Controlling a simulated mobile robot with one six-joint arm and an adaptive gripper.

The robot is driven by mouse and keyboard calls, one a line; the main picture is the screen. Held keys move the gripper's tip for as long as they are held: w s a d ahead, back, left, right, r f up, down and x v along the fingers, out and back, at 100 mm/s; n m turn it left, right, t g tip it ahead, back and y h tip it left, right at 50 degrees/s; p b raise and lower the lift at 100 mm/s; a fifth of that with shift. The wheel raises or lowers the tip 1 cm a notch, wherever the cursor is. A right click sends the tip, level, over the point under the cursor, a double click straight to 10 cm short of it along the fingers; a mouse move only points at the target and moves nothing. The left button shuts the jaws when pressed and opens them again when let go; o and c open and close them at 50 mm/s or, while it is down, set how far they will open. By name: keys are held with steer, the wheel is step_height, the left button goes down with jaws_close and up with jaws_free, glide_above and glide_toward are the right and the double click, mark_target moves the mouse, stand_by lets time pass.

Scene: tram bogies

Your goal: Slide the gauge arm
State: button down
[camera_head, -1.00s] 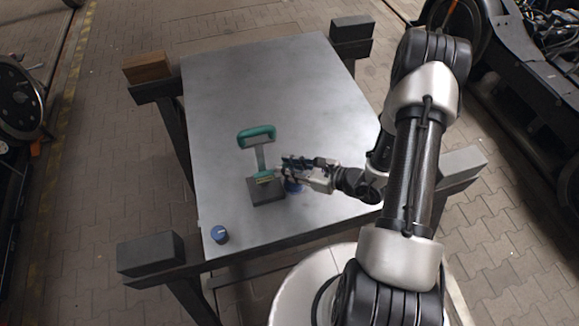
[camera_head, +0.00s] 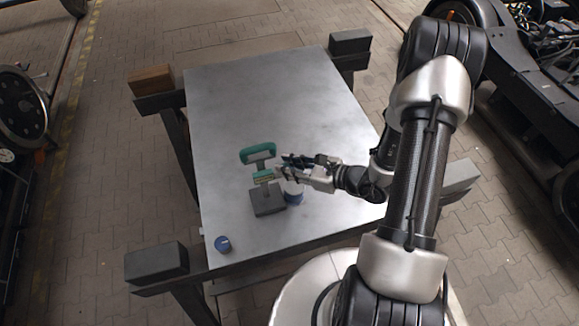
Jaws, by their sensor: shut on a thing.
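The gauge stands on the grey metal table (camera_head: 235,115), with a dark block base (camera_head: 267,200) and a green loop handle (camera_head: 258,153) at the top of its short grey post. The green gauge arm (camera_head: 264,175) sits on the post between base and handle, with a visible gap above the base. My gripper (camera_head: 280,171) reaches in from the right and is shut on the gauge arm's right end. The fingers hide the exact contact.
A blue and white cylinder (camera_head: 294,194) stands just right of the base, under my gripper. A small blue cylinder (camera_head: 222,244) stands near the table's front left corner. The far half of the table is clear. Dark trestle beams, one with a wooden block (camera_head: 151,79), surround it.

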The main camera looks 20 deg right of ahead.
steer(key=shift+w+r, duration=0.1)
steer(key=shift+r, duration=0.05)
steer(key=c, duration=1.4)
jaws_free()
steer(key=v, duration=1.2)
